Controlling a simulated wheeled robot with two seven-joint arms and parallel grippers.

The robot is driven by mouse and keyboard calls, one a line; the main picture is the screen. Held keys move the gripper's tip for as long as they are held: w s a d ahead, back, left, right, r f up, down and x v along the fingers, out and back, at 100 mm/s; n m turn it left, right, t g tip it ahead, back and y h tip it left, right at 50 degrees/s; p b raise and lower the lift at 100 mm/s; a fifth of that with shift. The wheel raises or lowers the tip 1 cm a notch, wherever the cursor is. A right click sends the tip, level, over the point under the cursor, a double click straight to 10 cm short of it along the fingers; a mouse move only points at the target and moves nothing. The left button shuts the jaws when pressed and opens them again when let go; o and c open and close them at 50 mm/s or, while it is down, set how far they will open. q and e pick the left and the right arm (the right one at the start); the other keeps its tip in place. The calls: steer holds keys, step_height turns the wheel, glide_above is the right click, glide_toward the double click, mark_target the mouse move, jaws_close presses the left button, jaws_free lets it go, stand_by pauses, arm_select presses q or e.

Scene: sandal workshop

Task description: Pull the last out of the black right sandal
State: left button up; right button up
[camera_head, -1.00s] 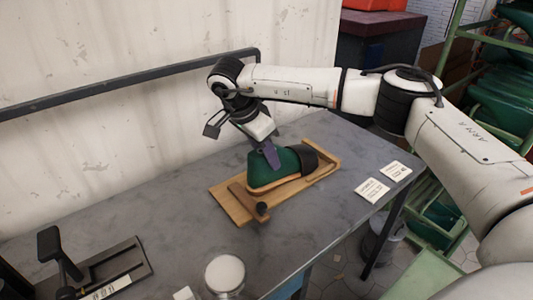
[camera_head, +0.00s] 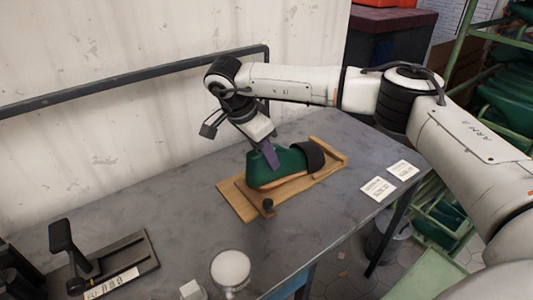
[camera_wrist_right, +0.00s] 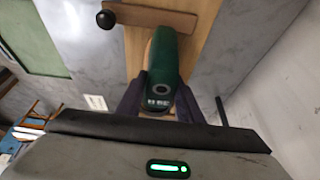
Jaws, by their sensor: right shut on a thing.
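The black right sandal shows as a wide black strap (camera_head: 314,157) over a tan sole on a wooden board (camera_head: 326,172) on the table. A green last (camera_head: 290,165) lies in it, its toe end under the strap. My right gripper (camera_head: 269,156) is shut on the upright heel-end part of the last, its purple fingers on either side. In the right wrist view, the green last (camera_wrist_right: 162,65) sits between the fingers of my right gripper (camera_wrist_right: 158,100); the strap is hidden there. My left gripper is not in view.
A dark knob (camera_head: 268,205) stands at the board's near edge. Two white cards (camera_head: 379,188) lie to the right. A black clamp-like tool (camera_head: 72,250) and a round-topped jar (camera_head: 230,268) stand at the front left. A dark rail (camera_head: 140,84) runs along the wall behind.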

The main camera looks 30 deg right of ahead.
mark_target(249, 162)
steer(key=shift+a, duration=0.15)
steer(key=shift+a+r, duration=0.15)
steer(key=shift+a, duration=0.8)
steer(key=shift+a+p, duration=0.15)
steer(key=shift+p, duration=0.15)
steer(key=shift+s+a, duration=0.2)
steer(key=shift+a, duration=0.95)
steer(key=shift+a, duration=0.1)
steer(key=shift+a+p, duration=0.35)
steer(key=shift+a, duration=0.75)
steer(key=shift+s+a+r, duration=0.1)
steer(key=shift+a, duration=0.05)
steer(key=shift+a, duration=1.05)
